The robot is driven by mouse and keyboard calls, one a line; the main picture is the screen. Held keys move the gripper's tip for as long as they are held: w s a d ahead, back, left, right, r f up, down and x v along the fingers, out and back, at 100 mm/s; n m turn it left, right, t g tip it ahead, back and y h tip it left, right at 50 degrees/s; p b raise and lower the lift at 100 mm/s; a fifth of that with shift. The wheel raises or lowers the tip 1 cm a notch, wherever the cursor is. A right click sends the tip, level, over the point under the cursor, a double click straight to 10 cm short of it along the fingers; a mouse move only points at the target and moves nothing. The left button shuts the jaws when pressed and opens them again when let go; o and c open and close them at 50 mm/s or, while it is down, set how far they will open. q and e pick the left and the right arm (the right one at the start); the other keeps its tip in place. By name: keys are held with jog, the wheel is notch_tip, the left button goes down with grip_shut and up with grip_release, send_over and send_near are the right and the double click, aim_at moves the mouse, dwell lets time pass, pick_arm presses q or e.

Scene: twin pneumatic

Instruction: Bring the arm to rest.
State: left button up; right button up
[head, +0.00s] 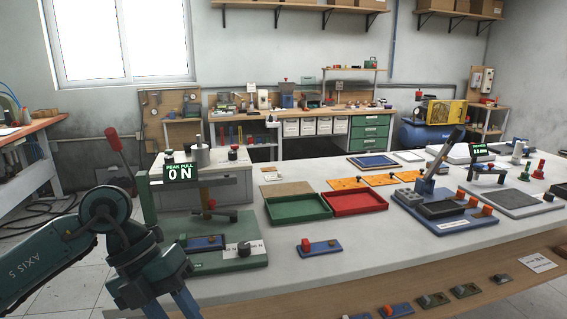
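My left arm (40,262), dark green and marked "AXIS 5", comes in from the left. It bends down at the wrist in front of the near left corner of the white table (400,245). My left gripper (172,308) points down at the bottom edge. Its two blue fingers show a gap between them, but the tips are cut off, so I cannot tell what is between them. Just behind it stands a green test stand (225,262) with a red-handled lever (119,147) and a display (180,173) reading "PEAK PULL 0 N". My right gripper is not in view.
A blue plate (320,247) with small parts lies at the table's front. Green (298,209) and red (355,203) trays stand behind it. A blue-based fixture (443,222) with a tilted lever stands to the right. Several small plates sit on a lower front ledge (540,277).

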pick_arm(q)
jog(key=s+d+r+n+t+h+p, duration=0.1)
jog(key=s+d+r+n+h, duration=0.1)
jog(key=d+h, duration=0.55)
jog(key=s+d+r+n+h, duration=0.2)
jog(key=d+r+h, duration=0.1)
jog(key=d+h, duration=0.45)
jog(key=w+a+f+n+t+y, duration=0.2)
jog(key=a+f+n+t+y, duration=0.15)
jog(key=n+t, duration=0.35)
jog(key=w+a+f+n+t+y+p, duration=0.1)
jog(key=w+a+f+n+t+y, duration=0.15)
jog(key=f+n+t, duration=0.45)
jog(key=w+a+f+n+t+y, duration=0.1)
jog(key=a+f+n+t+y, duration=0.25)
jog(key=n, duration=0.55)
jog(key=s+a+f+n+g+y, duration=0.2)
jog(key=s+f+n+y, duration=0.1)
jog(key=s+f, duration=0.3)
jog(key=s+a+f+n+g+y+p, duration=0.1)
jog(key=s+a+f+n+g+y, duration=0.1)
jog(key=s+f, duration=0.4)
notch_tip(320, 180, down, 4)
jog(key=shift+a+n+g+y, duration=0.3)
jog(key=shift+n+g+y, duration=0.5)
jog(key=shift+y, duration=0.45)
